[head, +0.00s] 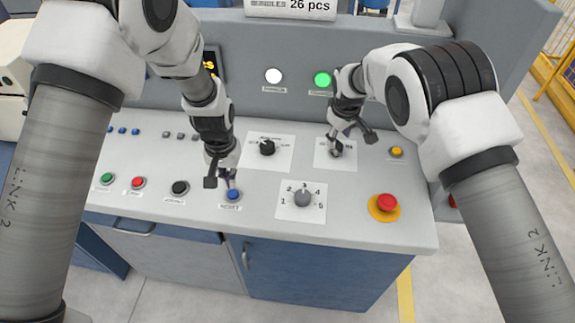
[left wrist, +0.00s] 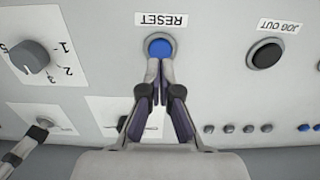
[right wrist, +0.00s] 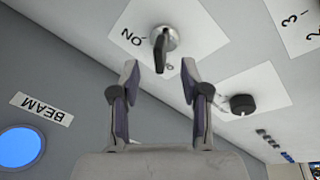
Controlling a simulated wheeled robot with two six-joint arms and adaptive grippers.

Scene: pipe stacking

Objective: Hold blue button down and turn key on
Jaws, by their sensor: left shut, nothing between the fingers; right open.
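The blue button (head: 233,195) sits on the front row of the sloped panel. In the left wrist view the blue button (left wrist: 160,46) is below a RESET label. My left gripper (head: 230,184) is shut and empty, with its tips (left wrist: 158,72) at the button's edge; I cannot tell whether they press it. The key switch (head: 337,153) is on a white plate further back. In the right wrist view the dark key (right wrist: 160,52) stands in a silver lock near the ON mark. My right gripper (right wrist: 160,85) is open, its fingers either side of the key's line, apparently not touching it.
A black knob (head: 267,148) is left of the key. A grey numbered dial (head: 303,198) and a red emergency button (head: 386,203) are on the front right. Black (head: 180,188), red (head: 138,183) and green (head: 107,179) buttons line the left. A green lamp (head: 323,80) is lit behind.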

